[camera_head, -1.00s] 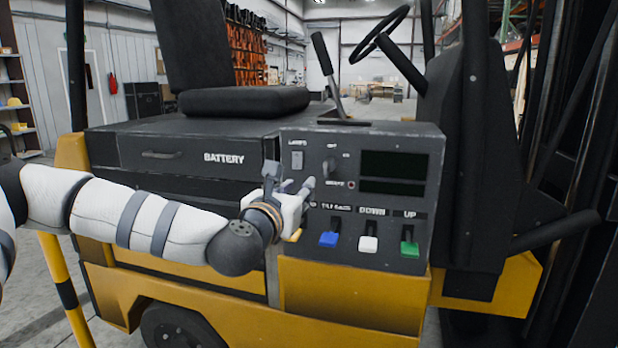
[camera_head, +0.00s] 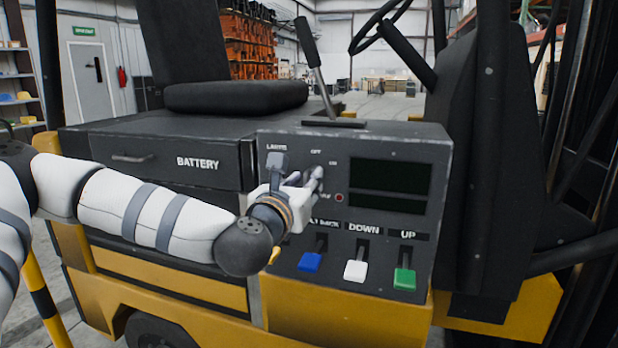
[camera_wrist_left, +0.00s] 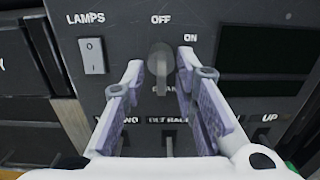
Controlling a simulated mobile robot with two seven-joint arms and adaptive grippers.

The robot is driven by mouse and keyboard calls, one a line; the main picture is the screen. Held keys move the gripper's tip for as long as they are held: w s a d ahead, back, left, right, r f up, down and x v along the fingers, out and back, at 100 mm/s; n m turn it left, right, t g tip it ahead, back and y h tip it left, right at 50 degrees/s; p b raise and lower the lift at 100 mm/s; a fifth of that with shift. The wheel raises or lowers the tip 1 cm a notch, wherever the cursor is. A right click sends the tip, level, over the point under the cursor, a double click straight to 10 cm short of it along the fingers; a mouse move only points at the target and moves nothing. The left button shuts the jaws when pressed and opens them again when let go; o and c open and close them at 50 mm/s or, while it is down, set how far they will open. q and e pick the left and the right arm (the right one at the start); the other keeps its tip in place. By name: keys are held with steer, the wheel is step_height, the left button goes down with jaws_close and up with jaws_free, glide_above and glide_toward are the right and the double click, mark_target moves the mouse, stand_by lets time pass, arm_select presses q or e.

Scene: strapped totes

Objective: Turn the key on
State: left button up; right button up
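The key (camera_wrist_left: 160,62) is a small grey piece standing out of the dark control panel. In the left wrist view it sits just below the OFF label, with ON to its upper right. My left gripper (camera_wrist_left: 158,70) is open, with one finger on each side of the key's lower part. I cannot tell whether either finger touches it. In the head view my left gripper (camera_head: 304,178) is at the panel's upper left and largely covers the key area. My right gripper is not in view.
The control panel (camera_head: 390,145) has a lamps switch (camera_wrist_left: 92,56) left of the key and dark displays to the right. Below are the blue lever (camera_head: 310,261), white lever (camera_head: 355,270) and green lever (camera_head: 404,278). A tall lever (camera_head: 314,65) rises behind the panel.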

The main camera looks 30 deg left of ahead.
arm_select(q)
steer(key=shift+s+d+r, duration=0.2)
steer(key=shift+s, duration=0.25)
steer(key=shift+c, duration=0.8)
jaws_close()
steer(key=shift+m, duration=0.4)
steer(key=m, duration=0.5)
steer(key=shift+m, duration=0.3)
steer(key=m, duration=0.5)
steer(key=shift+d, duration=0.1)
steer(key=shift+m, duration=0.4)
